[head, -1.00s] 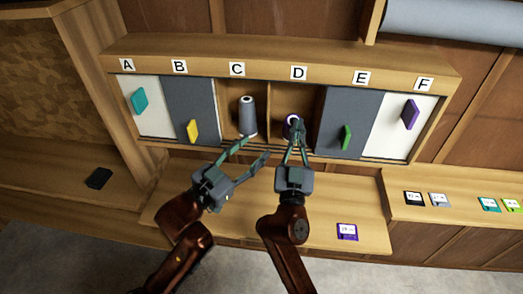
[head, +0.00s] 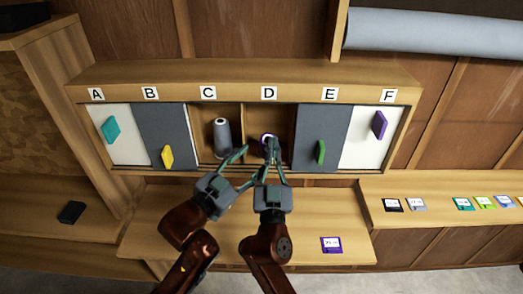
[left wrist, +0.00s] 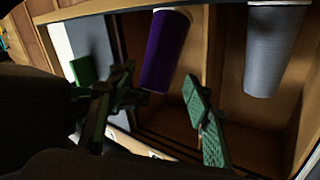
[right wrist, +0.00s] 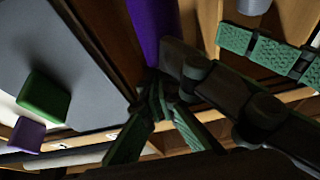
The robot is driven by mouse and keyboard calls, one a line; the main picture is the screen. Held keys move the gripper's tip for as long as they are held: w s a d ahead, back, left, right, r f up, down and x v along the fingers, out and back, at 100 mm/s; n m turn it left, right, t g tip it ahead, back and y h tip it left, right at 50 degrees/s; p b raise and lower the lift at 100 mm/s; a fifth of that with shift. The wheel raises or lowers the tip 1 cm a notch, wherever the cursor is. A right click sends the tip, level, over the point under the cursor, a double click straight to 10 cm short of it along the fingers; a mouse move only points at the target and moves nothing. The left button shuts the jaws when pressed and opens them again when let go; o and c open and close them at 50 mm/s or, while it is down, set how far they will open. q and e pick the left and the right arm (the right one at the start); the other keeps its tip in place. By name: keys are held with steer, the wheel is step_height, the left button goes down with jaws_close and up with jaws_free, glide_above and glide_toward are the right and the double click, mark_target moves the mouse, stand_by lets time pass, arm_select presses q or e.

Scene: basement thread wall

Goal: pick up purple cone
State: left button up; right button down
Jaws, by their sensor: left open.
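The purple cone (head: 266,137) stands in open compartment D, largely hidden behind my right gripper (head: 271,152) in the head view. It also shows in the left wrist view (left wrist: 165,48) and the right wrist view (right wrist: 152,30). My right gripper's fingertips come together at the cone's narrow end and appear shut on it. My left gripper (head: 250,164) is open and empty, in front of the divider between C and D, just left of the right gripper. Its padded fingers also show at upper right of the right wrist view.
A grey cone (head: 222,138) stands in open compartment C, close to the left gripper. Panels with coloured handles cover A, B, E and F. The ledge below holds a purple card (head: 332,244); several cards lie on the right shelf. A dark block (head: 71,212) lies at left.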

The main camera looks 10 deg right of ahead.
mark_target(262, 150)
arm_select(q)
steer(key=x, duration=0.6)
steer(key=shift+w+d, duration=0.25)
arm_select(e)
steer(key=shift+w+d+f, duration=0.1)
steer(key=shift+w+f, duration=0.15)
steer(key=shift+f, duration=0.3)
arm_select(q)
steer(key=shift+c, duration=0.2)
steer(key=c, duration=1)
steer(key=shift+f, duration=0.1)
steer(key=shift+w+f, duration=0.1)
steer(key=shift+f, duration=0.05)
arm_select(e)
steer(key=shift+r, duration=0.75)
